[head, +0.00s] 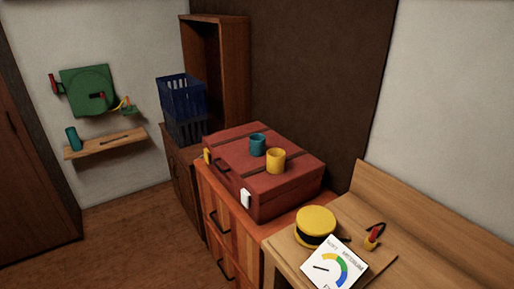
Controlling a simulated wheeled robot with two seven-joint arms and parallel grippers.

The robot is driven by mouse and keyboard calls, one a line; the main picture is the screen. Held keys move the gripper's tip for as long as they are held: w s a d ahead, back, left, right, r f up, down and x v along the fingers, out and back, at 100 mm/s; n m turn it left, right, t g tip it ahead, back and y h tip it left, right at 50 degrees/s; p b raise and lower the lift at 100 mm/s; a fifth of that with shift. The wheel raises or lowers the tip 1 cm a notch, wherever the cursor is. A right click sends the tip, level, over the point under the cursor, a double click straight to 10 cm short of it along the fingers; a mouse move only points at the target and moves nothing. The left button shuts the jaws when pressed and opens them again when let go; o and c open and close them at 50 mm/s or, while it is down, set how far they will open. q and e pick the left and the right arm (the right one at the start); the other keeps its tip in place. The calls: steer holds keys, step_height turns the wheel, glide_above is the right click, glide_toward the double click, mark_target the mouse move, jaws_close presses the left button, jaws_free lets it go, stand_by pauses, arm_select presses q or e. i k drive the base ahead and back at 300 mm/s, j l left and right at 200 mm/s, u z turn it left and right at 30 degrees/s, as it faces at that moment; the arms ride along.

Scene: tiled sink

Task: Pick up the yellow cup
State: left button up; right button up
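The yellow cup (276,161) stands upright on top of a closed red suitcase (289,190). A teal cup (258,145) stands close to it, behind and to the left, also on the suitcase. Neither of my grippers shows in the head view, and nothing is seen touching the yellow cup.
The suitcase lies on a wooden cabinet (222,209). Blue crates (182,98) are stacked beyond it. At the front right, a wooden desk (440,246) holds a yellow cap (316,222) and a white gauge card (333,264). The floor (125,245) at left is clear.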

mark_target(275, 156)
steer(key=i+j+z, duration=0.15)
steer(key=j+z, duration=0.2)
steer(key=j, duration=0.55)
steer(key=j+z, duration=0.35)
steer(key=j, duration=0.55)
steer(key=j+z, duration=0.35)
steer(key=j, duration=0.55)
